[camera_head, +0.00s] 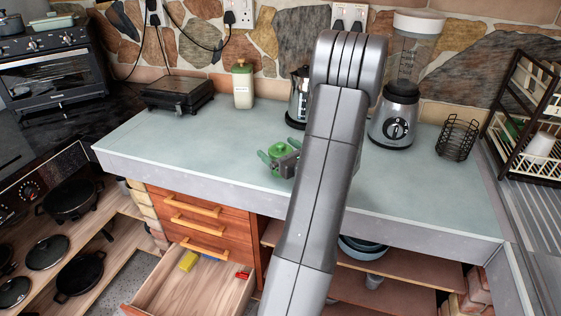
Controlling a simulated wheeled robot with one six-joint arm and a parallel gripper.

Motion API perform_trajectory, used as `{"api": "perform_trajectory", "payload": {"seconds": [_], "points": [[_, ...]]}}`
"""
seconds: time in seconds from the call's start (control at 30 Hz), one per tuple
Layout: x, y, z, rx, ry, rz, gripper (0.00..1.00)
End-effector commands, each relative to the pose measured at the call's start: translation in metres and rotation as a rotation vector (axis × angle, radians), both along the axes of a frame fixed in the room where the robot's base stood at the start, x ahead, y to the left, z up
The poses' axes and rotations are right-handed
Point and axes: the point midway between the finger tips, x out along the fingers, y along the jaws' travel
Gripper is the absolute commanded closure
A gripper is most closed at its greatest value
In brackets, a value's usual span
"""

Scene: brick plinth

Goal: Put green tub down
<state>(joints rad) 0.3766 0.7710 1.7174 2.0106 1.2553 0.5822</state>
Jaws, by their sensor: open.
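A small green tub (279,149) is on the pale green-grey worktop (200,148), just left of my arm. My gripper (275,158) is beside the tub, with green finger parts showing close to it. The jaws are open. My arm covers the area to the right of the tub, and part of the gripper is hidden behind it. I cannot tell whether the fingers touch the tub.
A blender (396,115) and a black wire basket (457,138) stand to the right. A kettle (298,98), a cream bottle (243,86) and a dark grill (178,92) stand at the back. An open drawer (165,290) juts out below. The worktop's left part is clear.

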Motion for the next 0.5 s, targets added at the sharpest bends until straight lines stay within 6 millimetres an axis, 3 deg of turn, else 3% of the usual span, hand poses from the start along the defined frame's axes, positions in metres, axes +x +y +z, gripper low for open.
{"api": "perform_trajectory", "payload": {"seconds": [0.2,0.43,0.5], "points": [[0.0010,0.0007,-0.0004,0.000,0.000,0.000,0.05],[0.0009,0.0005,-0.0003,0.000,0.000,0.000,0.48],[0.0008,0.0005,-0.0002,0.000,0.000,0.000,0.54]]}}
